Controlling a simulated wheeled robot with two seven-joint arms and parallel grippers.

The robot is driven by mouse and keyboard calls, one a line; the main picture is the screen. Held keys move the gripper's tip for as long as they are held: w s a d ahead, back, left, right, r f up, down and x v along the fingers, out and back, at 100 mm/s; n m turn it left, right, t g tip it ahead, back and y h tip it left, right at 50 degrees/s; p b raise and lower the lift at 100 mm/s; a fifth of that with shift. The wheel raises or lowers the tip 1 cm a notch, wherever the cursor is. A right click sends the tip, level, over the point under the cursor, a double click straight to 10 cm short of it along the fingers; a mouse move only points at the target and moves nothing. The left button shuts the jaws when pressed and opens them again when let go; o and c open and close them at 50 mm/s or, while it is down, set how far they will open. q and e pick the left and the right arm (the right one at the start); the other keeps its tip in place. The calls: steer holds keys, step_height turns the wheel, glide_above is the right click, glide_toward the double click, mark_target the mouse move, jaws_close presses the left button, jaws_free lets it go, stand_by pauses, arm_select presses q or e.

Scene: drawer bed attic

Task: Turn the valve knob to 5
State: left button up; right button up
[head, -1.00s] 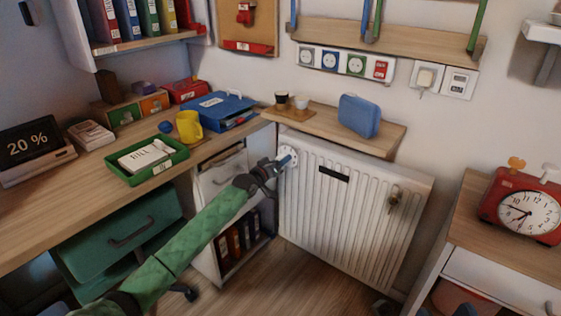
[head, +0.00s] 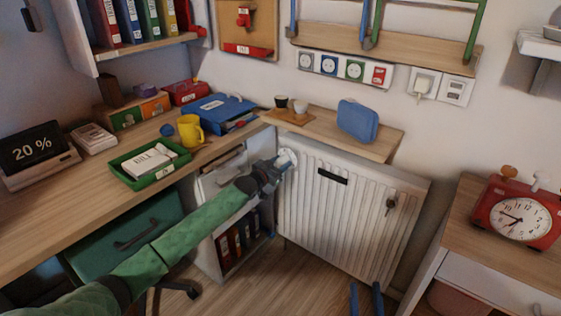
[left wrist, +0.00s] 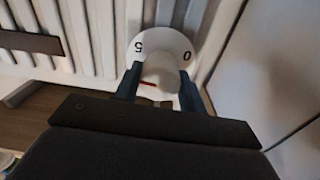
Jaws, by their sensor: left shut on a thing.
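The valve knob (head: 287,158) is white and sits at the upper left corner of the white radiator (head: 335,205). In the left wrist view the pale knob (left wrist: 160,72) stands in front of a round white dial (left wrist: 178,45) marked 5 at left and 0 at right. A short red mark shows low on the knob, left of its middle. My left gripper (head: 279,163) is shut on the knob, with one blue finger on each side in the left wrist view (left wrist: 159,88). My right gripper (head: 366,298) shows two blue fingers, apart and empty, at the bottom edge.
A wooden shelf (head: 335,133) with a blue case (head: 357,120) and cups runs just above the radiator. The desk (head: 60,205) and an open-fronted cabinet (head: 208,190) stand left of it. A side table with a red clock (head: 516,212) is at right.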

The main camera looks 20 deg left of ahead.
arm_select(q)
steer(key=shift+f+m+p, duration=0.1)
steer(key=shift+m+p, duration=0.55)
steer(key=shift+m, duration=0.45)
steer(key=m+p, duration=0.1)
steer(key=m, duration=0.1)
steer(key=shift+d+m, duration=0.1)
steer(key=shift+m, duration=0.2)
arm_select(e)
steer(key=s+f+g, duration=0.1)
steer(key=f+g, duration=0.3)
steer(key=f, duration=0.7)
steer(key=s+f+g+h, duration=0.1)
steer(key=f+g, duration=0.3)
steer(key=f, duration=0.7)
steer(key=s+f+g+h, duration=0.1)
steer(key=s+f+g, duration=0.2)
steer(key=f, duration=0.7)
steer(key=shift+s+a+f+g, duration=0.15)
steer(key=shift+a+f+g, duration=0.25)
steer(key=shift+g, duration=0.1)
arm_select(q)
steer(key=o, duration=1)
steer(key=shift+c, duration=0.2)
arm_select(e)
steer(key=shift+r, duration=0.1)
